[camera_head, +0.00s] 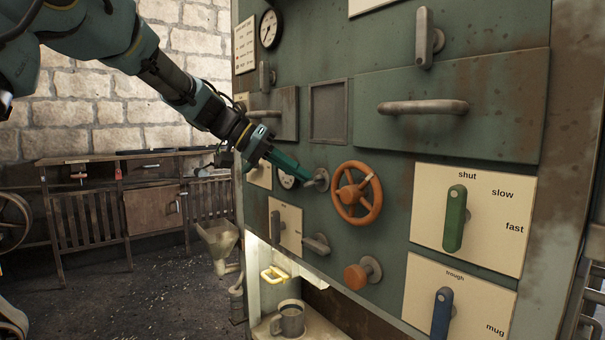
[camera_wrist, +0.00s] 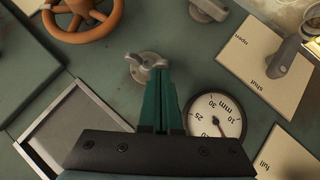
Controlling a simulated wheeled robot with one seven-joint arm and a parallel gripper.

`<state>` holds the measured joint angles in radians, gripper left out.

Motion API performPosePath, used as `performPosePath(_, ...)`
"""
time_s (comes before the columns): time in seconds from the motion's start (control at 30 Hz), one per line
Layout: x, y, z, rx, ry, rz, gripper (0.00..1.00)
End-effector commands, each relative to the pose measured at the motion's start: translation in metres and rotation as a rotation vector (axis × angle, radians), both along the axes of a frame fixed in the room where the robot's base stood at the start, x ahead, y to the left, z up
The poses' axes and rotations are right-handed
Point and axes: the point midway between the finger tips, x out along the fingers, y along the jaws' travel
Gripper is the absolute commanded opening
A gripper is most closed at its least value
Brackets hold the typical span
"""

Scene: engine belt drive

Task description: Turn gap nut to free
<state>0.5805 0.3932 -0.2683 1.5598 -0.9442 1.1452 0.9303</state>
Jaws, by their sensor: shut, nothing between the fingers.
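The gap nut appears to be the small grey wing nut on a round base (camera_wrist: 147,66), standing out from the green panel. In the head view it shows at the tip of my gripper (camera_head: 319,180). My gripper (camera_head: 305,176) has green fingers, shut and empty. In the wrist view the fingertips (camera_wrist: 160,72) lie right at the nut's wings and overlap one of them; I cannot tell whether they touch. A round white gauge marked mm (camera_wrist: 216,118) sits beside the fingers, with its needle low. It is partly hidden behind my gripper in the head view (camera_head: 286,180).
An orange handwheel (camera_head: 357,192) is just right of the nut. Below are an orange knob (camera_head: 357,276) and a grey lever (camera_head: 316,244). A green lever (camera_head: 455,219) marked shut, slow, fast is farther right. A recessed square frame (camera_head: 328,112) is above.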

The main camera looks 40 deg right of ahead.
Motion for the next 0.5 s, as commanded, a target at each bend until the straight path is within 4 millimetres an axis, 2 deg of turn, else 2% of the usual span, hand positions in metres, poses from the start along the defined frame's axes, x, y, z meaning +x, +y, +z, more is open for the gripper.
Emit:
performPosePath(0.03,0.002,0.0,-0.006,0.002,0.046,0.001,0.0)
performPosePath(0.5,0.006,0.0,-0.022,0.027,0.493,0.001,0.0)
